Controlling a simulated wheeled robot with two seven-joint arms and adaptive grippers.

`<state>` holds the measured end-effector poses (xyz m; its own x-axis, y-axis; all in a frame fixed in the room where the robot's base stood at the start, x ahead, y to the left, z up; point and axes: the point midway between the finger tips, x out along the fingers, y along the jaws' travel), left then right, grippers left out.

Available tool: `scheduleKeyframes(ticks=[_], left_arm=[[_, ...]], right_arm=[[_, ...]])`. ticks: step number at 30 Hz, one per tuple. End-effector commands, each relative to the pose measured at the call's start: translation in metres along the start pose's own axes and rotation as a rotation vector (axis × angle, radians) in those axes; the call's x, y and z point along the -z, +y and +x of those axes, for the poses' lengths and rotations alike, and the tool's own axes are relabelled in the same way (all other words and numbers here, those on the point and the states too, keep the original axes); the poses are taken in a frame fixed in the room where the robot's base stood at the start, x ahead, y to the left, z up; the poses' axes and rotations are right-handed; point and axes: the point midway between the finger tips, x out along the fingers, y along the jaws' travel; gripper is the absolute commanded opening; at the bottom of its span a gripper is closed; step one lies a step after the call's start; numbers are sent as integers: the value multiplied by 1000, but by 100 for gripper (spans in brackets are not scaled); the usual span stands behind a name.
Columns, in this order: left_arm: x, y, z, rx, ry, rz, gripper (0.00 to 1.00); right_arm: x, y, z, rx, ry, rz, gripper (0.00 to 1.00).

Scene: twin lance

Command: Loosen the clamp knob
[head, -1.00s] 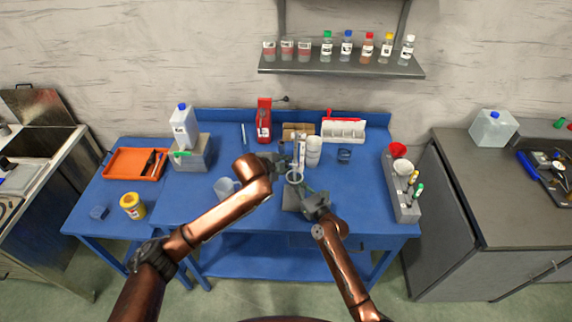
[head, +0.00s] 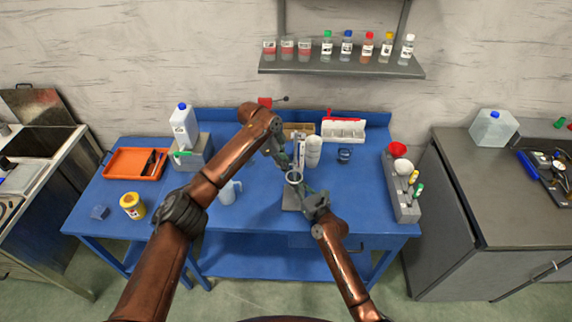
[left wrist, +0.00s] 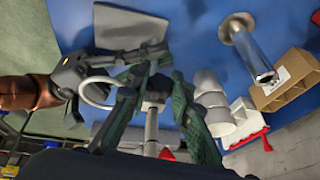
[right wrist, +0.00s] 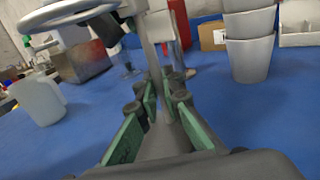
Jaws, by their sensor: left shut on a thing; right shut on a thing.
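The stand has a grey base plate (head: 289,201), an upright metal rod (right wrist: 150,45) and a pale ring (head: 294,177). The ring also shows in the left wrist view (left wrist: 97,94) and at the top left of the right wrist view. My left gripper (head: 285,162) is at the clamp beside the rod. In the left wrist view its green-padded fingers are shut on the dark clamp knob (left wrist: 154,101). My right gripper (head: 308,193) is low in front of the ring. In the right wrist view its fingers are shut around the stand rod. The knob is hidden in the head view.
Stacked white cups (head: 313,152) stand close right of the stand. A white rack (head: 343,131) and cardboard box (head: 300,128) are behind.

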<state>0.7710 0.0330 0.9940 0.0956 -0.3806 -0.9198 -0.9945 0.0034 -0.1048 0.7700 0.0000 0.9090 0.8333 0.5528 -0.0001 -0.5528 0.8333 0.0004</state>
Motion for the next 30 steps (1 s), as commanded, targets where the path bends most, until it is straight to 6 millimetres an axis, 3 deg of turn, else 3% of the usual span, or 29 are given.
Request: scheduleKeyframes(ticks=[19, 20, 27, 30], left_arm=[[0, 0, -2, -33, 1, -14, 0], [0, 0, -2, -34, 1, -14, 22], [0, 1, -1, -34, 2, -14, 38], [0, 1, -1, -35, 2, -13, 38]], right_arm=[[1, -2, -1, 2, 2, 0, 0], [1, -2, -1, 3, 2, 0, 0], [1, -1, -1, 2, 2, 0, 0], [1, -1, -1, 2, 2, 0, 0]])
